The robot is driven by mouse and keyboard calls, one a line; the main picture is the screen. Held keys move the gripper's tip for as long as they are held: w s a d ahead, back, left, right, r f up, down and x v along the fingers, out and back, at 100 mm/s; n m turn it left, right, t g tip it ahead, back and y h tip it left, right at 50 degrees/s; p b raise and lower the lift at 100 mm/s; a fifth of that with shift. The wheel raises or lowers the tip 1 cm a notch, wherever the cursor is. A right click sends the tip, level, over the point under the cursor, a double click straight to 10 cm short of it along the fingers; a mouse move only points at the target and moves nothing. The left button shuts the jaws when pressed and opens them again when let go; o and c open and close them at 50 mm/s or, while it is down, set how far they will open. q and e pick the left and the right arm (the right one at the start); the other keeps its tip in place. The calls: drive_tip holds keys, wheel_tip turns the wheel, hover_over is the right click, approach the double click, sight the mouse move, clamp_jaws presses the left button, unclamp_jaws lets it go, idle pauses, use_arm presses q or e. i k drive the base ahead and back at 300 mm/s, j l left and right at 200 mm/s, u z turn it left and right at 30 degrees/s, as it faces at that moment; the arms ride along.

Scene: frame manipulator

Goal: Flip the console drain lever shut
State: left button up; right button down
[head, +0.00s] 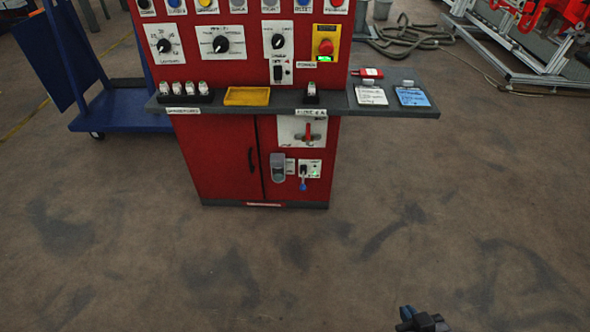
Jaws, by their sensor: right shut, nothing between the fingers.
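The red console (222,150) stands ahead, in the upper middle of the head view. Lower down, a white panel with a green light holds a dark lever with a blue tip (303,184), hanging down. I cannot read which one is labelled as the drain. My right gripper (422,318) is at the bottom edge, low over the floor, shut and empty, well away from the console. My left gripper is out of view.
The grey shelf (230,107) juts out and holds a yellow tray (247,96), small bottles and two cards. A blue cart (120,115) stands at the left. A hose (410,35) lies behind at the right. The floor (250,270) before the console is clear.

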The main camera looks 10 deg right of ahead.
sight(302, 187)
drive_tip(key=i+l+u, duration=0.35)
drive_tip(key=i+l, duration=0.15)
drive_tip(key=i, duration=0.4)
drive_tip(key=i+l+u, duration=0.4)
drive_tip(key=i+l, duration=0.35)
drive_tip(key=i, duration=0.05)
